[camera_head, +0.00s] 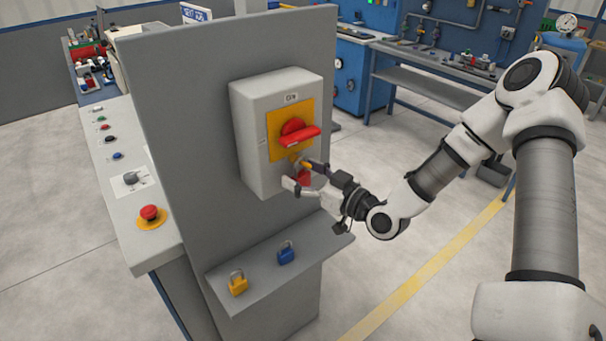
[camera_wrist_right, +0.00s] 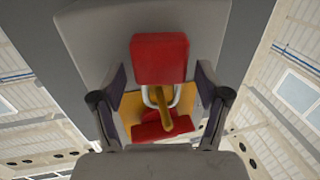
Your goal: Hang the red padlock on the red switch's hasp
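The red padlock (camera_head: 304,179) is at the lower front of the switch box, just below the red switch (camera_head: 297,132). In the right wrist view, the padlock's red body (camera_wrist_right: 160,60) has its shackle (camera_wrist_right: 161,96) around the gold hasp (camera_wrist_right: 163,108), with the red switch handle (camera_wrist_right: 162,128) beyond. My right gripper (camera_head: 303,176) is at the padlock. Its two fingers (camera_wrist_right: 161,80) are spread on either side of the body, with a visible gap on each side. The fingers partly hide the padlock in the head view. My left gripper is not in view.
The grey switch box (camera_head: 256,150) is on a grey panel (camera_head: 185,130). A shelf (camera_head: 262,268) below holds a yellow padlock (camera_head: 238,285) and a blue padlock (camera_head: 286,254). A console with a red mushroom button (camera_head: 149,213) stands at left. Floor to the right is open.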

